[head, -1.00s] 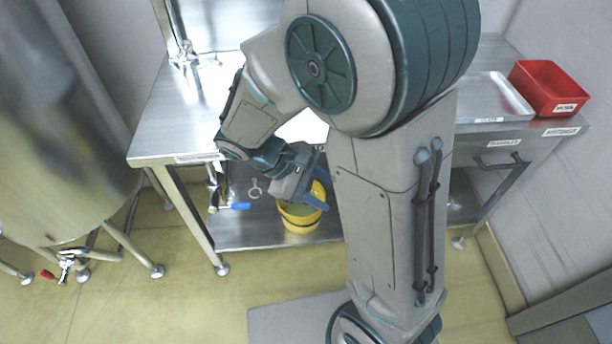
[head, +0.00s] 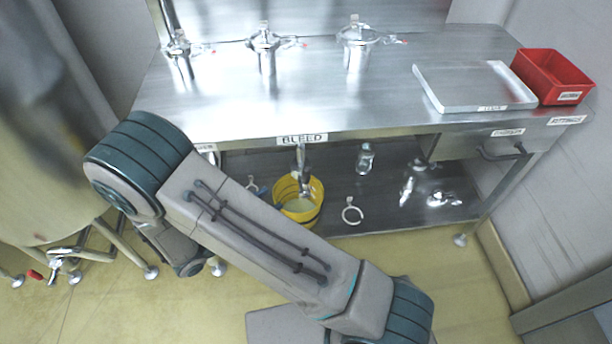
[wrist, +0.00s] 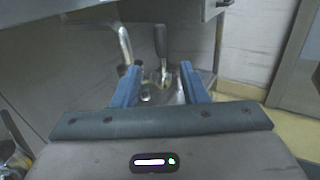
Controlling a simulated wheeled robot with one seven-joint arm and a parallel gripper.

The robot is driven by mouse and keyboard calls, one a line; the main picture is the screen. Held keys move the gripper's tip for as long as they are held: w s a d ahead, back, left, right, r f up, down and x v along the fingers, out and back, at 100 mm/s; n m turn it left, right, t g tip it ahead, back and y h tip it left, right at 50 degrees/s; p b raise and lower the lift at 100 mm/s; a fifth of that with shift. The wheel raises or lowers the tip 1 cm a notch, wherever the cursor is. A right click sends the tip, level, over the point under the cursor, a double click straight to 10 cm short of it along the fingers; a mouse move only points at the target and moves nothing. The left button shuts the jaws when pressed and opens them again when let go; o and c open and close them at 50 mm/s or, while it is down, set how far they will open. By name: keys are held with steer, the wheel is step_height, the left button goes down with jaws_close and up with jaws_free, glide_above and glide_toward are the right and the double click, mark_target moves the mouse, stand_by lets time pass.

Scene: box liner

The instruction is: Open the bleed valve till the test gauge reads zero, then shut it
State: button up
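The bleed valve (head: 302,172) hangs below the BLEED label (head: 302,140) at the table's front edge, above a yellow bucket (head: 310,212) holding pale liquid. Its handle position is too small to tell. I cannot make out the test gauge or its reading. In the wrist view my gripper (wrist: 161,86) is open, its two blue fingers wide apart with nothing gripped. A dark-handled metal part (wrist: 161,42) shows beyond the fingers; I cannot tell which fitting it is. In the head view my arm hides the gripper's fingers.
The steel table (head: 220,115) carries several clamped fittings, a tray (head: 470,88) and a red bin (head: 550,75). The lower shelf (head: 335,175) holds a clamp ring (head: 352,212) and loose metal fittings. A tank (head: 40,150) stands left, with a red-handled valve (head: 55,268).

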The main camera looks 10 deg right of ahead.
mark_target(306, 176)
steer(key=x, duration=1.2)
steer(key=shift+w+d, duration=0.1)
steer(key=shift+d, duration=0.25)
jaws_close()
steer(key=shift+r, duration=0.1)
